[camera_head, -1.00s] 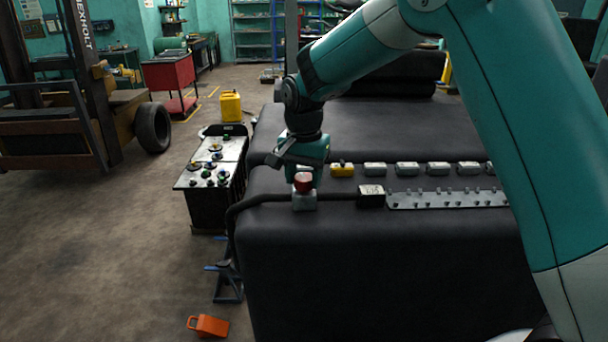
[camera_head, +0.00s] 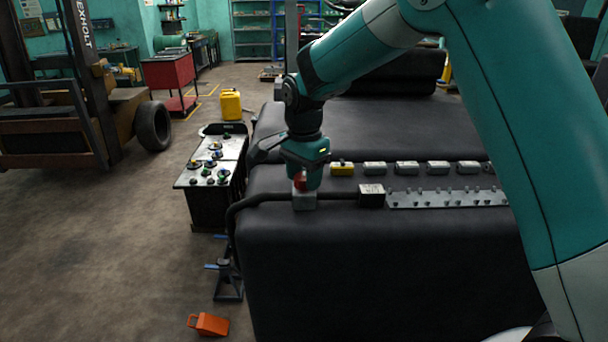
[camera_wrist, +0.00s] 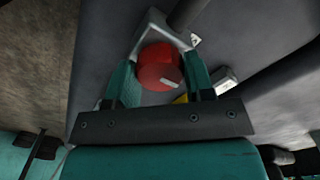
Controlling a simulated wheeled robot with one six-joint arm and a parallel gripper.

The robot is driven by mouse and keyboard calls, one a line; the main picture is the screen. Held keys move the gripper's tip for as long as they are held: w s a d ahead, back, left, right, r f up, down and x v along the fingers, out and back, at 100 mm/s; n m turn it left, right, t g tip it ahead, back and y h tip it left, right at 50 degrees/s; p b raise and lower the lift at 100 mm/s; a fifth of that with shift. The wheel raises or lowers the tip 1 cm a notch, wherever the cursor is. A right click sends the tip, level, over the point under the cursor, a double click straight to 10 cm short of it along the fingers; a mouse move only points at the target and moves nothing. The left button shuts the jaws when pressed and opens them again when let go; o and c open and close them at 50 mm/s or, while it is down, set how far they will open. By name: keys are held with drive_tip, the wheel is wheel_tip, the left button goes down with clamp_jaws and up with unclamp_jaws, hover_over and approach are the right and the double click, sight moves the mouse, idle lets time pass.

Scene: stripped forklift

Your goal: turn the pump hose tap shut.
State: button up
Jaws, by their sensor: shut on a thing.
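The tap has a red round knob (camera_head: 299,181) on a grey block (camera_head: 304,201), at the end of a black hose (camera_head: 258,199) on the dark machine body. In the wrist view the red knob (camera_wrist: 158,66) shows a pale mark on its face. My gripper (camera_wrist: 160,72) has one teal finger on each side of the knob and is shut on it. In the head view my gripper (camera_head: 303,178) comes down from above and hides part of the knob.
Right of the tap are a labelled black box (camera_head: 371,195) and a grey strip with several small studs (camera_head: 447,199). Behind them stand a yellow block (camera_head: 342,168) and several pale ones (camera_head: 407,168). A control panel (camera_head: 212,174) stands to the left.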

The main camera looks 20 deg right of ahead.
sight(304, 176)
drive_tip(key=shift+w+r, duration=0.1)
drive_tip(key=o, duration=0.9)
wheel_tip(304, 176, up, 17)
drive_tip(key=b, duration=0.2)
drive_tip(key=shift+r+b, duration=0.2)
drive_tip(key=shift+b, duration=0.2)
